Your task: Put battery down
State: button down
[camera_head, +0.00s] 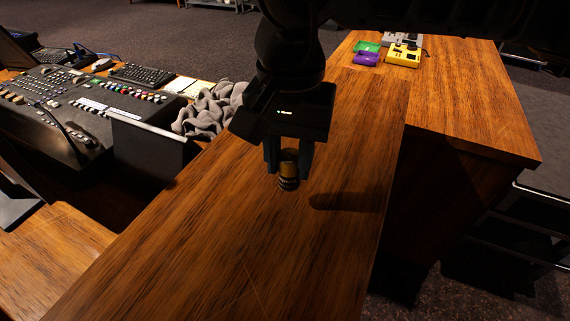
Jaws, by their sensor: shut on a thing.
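The battery (289,183) is a small dark cylinder with a lighter gold band, held upright over the wooden desk (220,240). My gripper (288,162) points down from the top of the view and is shut on the battery, one finger on each side. The battery's lower end sticks out below the fingertips. A shadow lies on the wood to the right of the battery, apart from it, so the battery appears to be above the surface. The exact height cannot be told.
A grey crumpled cloth (212,110) lies at the left edge of the desk, near a mixing console (75,112). Green and purple items (367,54) and a yellow device (404,54) sit at the far right. The wood around and in front of my gripper is clear.

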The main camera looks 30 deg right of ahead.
aim_at(290, 177)
jog(key=shift+w+d+f, duration=0.15)
jog(key=shift+w+f, duration=0.05)
jog(key=shift+f, duration=0.3)
notch_tip(290, 177, down, 3)
jog(key=shift+p, duration=0.55)
jog(key=shift+f, duration=0.15)
jog(key=shift+d+f+b, duration=0.1)
jog(key=shift+f+b, duration=0.1)
jog(key=shift+b, duration=0.15)
jog(key=c, duration=0.8)
grip_release()
jog(key=shift+o, duration=0.2)
jog(key=shift+r, duration=0.2)
